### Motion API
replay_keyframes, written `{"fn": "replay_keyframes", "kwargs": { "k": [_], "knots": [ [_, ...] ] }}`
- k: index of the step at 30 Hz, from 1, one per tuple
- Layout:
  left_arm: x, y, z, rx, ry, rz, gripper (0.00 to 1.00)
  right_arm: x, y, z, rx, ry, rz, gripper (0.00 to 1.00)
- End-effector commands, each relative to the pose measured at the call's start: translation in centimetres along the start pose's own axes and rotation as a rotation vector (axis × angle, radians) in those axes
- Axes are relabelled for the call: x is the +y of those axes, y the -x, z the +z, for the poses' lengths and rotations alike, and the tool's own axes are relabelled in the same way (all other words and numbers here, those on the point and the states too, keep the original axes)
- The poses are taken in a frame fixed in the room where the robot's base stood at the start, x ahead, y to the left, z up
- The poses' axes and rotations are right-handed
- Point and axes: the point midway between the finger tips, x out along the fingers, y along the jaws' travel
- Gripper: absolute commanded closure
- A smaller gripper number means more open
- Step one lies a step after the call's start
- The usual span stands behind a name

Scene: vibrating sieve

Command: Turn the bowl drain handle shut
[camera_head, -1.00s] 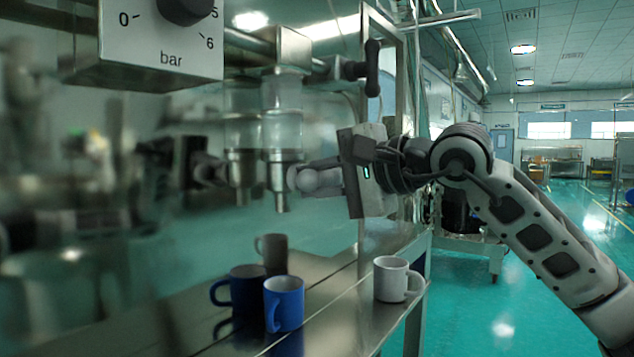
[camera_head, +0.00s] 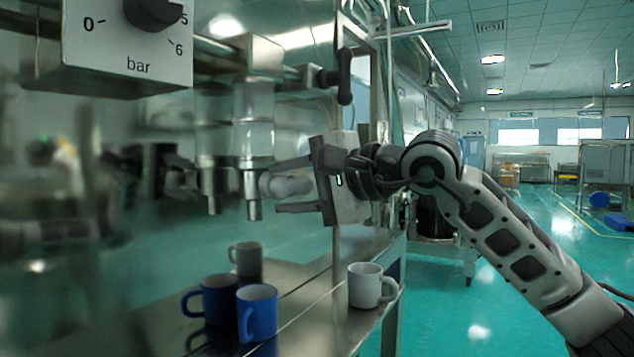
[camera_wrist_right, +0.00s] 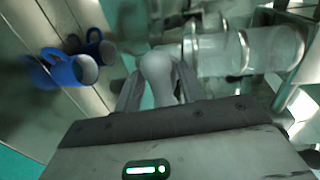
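A grey, round-ended handle (camera_head: 285,185) sits beside the lower end of the clear-and-metal drain fitting (camera_head: 252,150). I take it to be the bowl drain handle. My right gripper (camera_head: 290,186) reaches it from the right, with one finger above the handle and one below. A gap shows between the handle and the lower finger. In the right wrist view the handle's rounded end (camera_wrist_right: 158,68) lies between the two spread fingers (camera_wrist_right: 158,92). Part of the handle is hidden near the gripper. My left gripper is not in view.
Two blue mugs (camera_head: 257,312), a grey mug (camera_head: 246,259) and a white mug (camera_head: 366,285) stand on the metal table (camera_head: 310,310) below. A gauge box (camera_head: 125,45) hangs upper left. A black lever (camera_head: 345,75) is above my gripper. Open floor lies right.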

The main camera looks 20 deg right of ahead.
Motion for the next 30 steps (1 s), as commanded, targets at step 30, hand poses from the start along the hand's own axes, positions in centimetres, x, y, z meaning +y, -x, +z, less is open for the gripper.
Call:
{"fn": "replay_keyframes", "kwargs": {
  "k": [30],
  "knots": [
    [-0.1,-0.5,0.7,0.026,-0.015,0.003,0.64,0.0,15.7,0.0,0.000,0.001,0.001,0.60]
  ]
}}
